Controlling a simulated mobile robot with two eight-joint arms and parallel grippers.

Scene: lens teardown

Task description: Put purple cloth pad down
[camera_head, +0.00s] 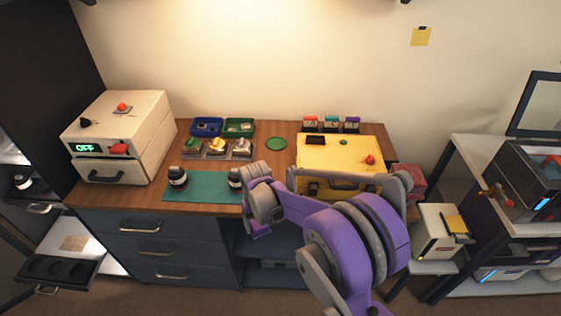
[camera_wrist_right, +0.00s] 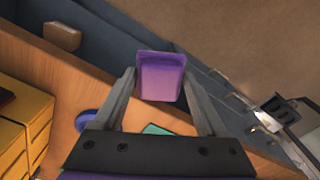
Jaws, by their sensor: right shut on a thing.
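The purple cloth pad (camera_wrist_right: 160,76) is held between the two grey fingers of my right gripper (camera_wrist_right: 158,88) in the right wrist view. It appears as a small purple block with a paler rim, above the wooden worktop's front edge. In the head view my right arm reaches over the front of the bench, with the wrist (camera_head: 262,200) beside the teal mat (camera_head: 205,190). My left gripper is not in view.
Two dark cylindrical parts (camera_head: 177,178) stand on the mat. Behind it are small metal-and-coloured parts on stands and blue and green trays (camera_head: 238,127). A green disc (camera_head: 277,144) lies on the wood. A yellow box (camera_head: 340,153) is at right, a white oven (camera_head: 120,135) at left.

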